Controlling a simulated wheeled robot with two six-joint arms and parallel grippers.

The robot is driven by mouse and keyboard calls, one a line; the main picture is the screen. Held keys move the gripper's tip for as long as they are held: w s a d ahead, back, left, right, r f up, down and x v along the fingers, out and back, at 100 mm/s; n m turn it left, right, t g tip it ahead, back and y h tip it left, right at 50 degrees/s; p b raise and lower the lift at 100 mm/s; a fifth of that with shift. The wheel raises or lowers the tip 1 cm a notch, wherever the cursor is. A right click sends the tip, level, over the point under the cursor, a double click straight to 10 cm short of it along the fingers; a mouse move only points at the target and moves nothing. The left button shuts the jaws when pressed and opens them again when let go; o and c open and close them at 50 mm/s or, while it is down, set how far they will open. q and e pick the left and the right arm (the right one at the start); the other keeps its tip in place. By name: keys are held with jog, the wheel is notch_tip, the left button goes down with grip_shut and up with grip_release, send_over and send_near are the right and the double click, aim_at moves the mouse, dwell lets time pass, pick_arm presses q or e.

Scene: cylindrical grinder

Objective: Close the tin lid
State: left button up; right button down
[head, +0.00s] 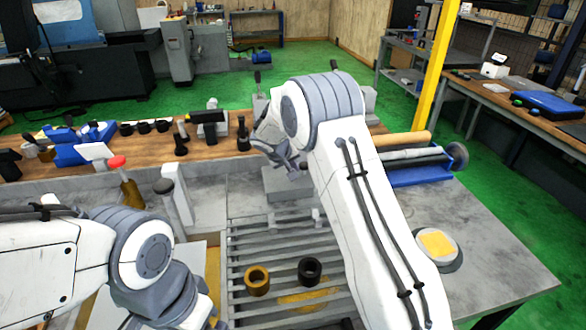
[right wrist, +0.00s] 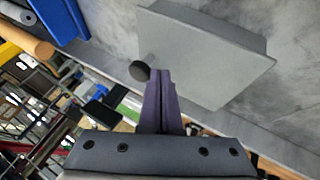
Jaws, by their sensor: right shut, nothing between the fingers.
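A flat grey rectangular box-like piece (head: 288,184) lies on the machine's bed in the head view; in the right wrist view it is a grey slab (right wrist: 212,58) with a dark round knob (right wrist: 139,71) at one edge. I cannot tell for sure whether this is the tin or its lid. My right gripper (head: 292,163) is partly hidden by its own arm and is near the grey piece. Its fingers (right wrist: 160,75) are shut and empty, overlapping the slab's near edge in the wrist view; contact cannot be told. My left arm enters at lower left; its fingers are not visible.
A round piece with a yellow square (head: 437,245) lies on the grey table at right. Two rings, brass (head: 257,280) and black (head: 310,271), lie on the slatted bed. Tools stand along the wooden shelf (head: 60,168). A blue tray (head: 420,177) holds rolls. Bare tabletop lies at right.

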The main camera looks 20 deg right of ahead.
aim_at(282, 183)
jog(key=a, duration=0.1)
jog(key=a+b, duration=0.1)
jog(key=a, duration=0.2)
jog(key=shift+s+r, duration=0.15)
jog(key=shift+r, duration=0.2)
jog(key=b+v, duration=0.2)
jog(key=v, duration=0.7)
jog(key=s+a+n+g+y, duration=0.15)
jog(key=s+a, duration=0.35)
jog(key=s, duration=0.5)
jog(key=s+a+n+g+y, duration=0.1)
jog(key=s+a+n+y, duration=0.2)
jog(key=s, duration=0.7)
jog(key=s+a+f+n+g+y, duration=0.1)
jog(key=s, duration=0.9)
jog(key=s+a+f+n+g+y, duration=0.1)
jog(key=s+a+f+n, duration=0.1)
jog(key=s, duration=0.8)
jog(key=shift+s+a+g, duration=0.25)
jog(key=shift+s+g, duration=0.1)
jog(key=shift+s, duration=0.05)
jog(key=shift+f, duration=0.1)
